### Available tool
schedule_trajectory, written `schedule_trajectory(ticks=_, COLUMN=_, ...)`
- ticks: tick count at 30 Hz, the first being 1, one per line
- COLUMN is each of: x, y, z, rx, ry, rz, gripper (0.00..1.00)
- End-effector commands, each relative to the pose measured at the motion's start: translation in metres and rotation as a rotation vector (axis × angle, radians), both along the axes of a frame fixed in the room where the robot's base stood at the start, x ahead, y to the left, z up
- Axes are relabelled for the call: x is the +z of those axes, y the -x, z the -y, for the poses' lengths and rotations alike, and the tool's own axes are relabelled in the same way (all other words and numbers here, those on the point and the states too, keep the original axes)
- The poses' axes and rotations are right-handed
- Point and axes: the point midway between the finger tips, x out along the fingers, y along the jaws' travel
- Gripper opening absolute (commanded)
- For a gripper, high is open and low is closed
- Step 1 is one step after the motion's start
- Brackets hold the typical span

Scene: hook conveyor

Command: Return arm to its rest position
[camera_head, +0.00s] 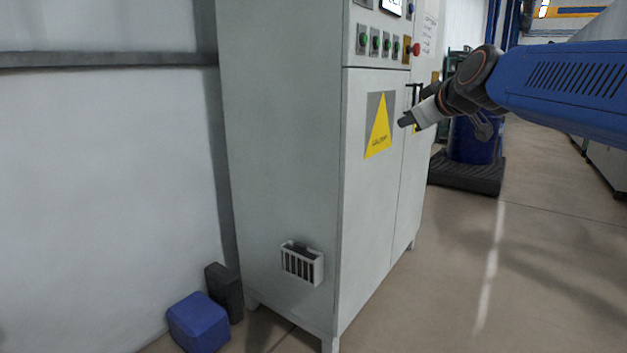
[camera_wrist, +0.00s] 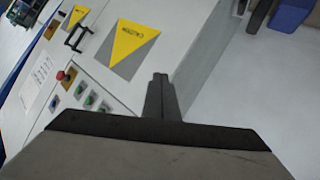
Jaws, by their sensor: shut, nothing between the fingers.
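My gripper (camera_head: 405,121) is at the right of the head view, in front of the doors of a grey control cabinet (camera_head: 280,150). Its fingers point left, toward the yellow caution sign (camera_head: 379,124) on the cabinet door. In the wrist view my gripper (camera_wrist: 160,80) shows its two fingers closed together with nothing between them. The caution sign (camera_wrist: 130,42) lies just beyond the fingertips in that view. I cannot tell the exact gap between the fingers and the door.
The cabinet has a row of green buttons (camera_head: 375,43), a red knob (camera_head: 416,49) and a black door handle (camera_head: 413,95). A blue block (camera_head: 198,322) and a dark block (camera_head: 225,291) sit by the wall. A blue barrel (camera_head: 474,140) stands on a black pallet (camera_head: 466,174).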

Motion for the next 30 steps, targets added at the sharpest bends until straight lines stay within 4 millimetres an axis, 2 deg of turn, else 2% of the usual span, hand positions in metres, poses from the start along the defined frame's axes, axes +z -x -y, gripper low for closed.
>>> schedule_trajectory(ticks=1, x=-0.022, y=0.023, z=0.002, rx=-0.013, ry=-0.019, rz=-0.051, gripper=0.0)
schedule_trajectory(ticks=3, x=-0.054, y=0.053, z=0.005, rx=-0.038, ry=-0.053, rz=-0.129, gripper=0.0)
schedule_trajectory(ticks=18, x=-0.272, y=0.266, z=0.042, rx=-0.35, ry=-0.214, rz=-0.617, gripper=0.0)
schedule_trajectory(ticks=21, x=-0.308, y=0.303, z=0.05, rx=-0.427, ry=-0.231, rz=-0.687, gripper=0.0)
schedule_trajectory(ticks=24, x=-0.335, y=0.332, z=0.057, rx=-0.49, ry=-0.241, rz=-0.739, gripper=0.0)
schedule_trajectory(ticks=27, x=-0.352, y=0.349, z=0.062, rx=-0.533, ry=-0.248, rz=-0.77, gripper=0.0)
schedule_trajectory(ticks=30, x=-0.36, y=0.357, z=0.064, rx=-0.553, ry=-0.25, rz=-0.784, gripper=0.0)
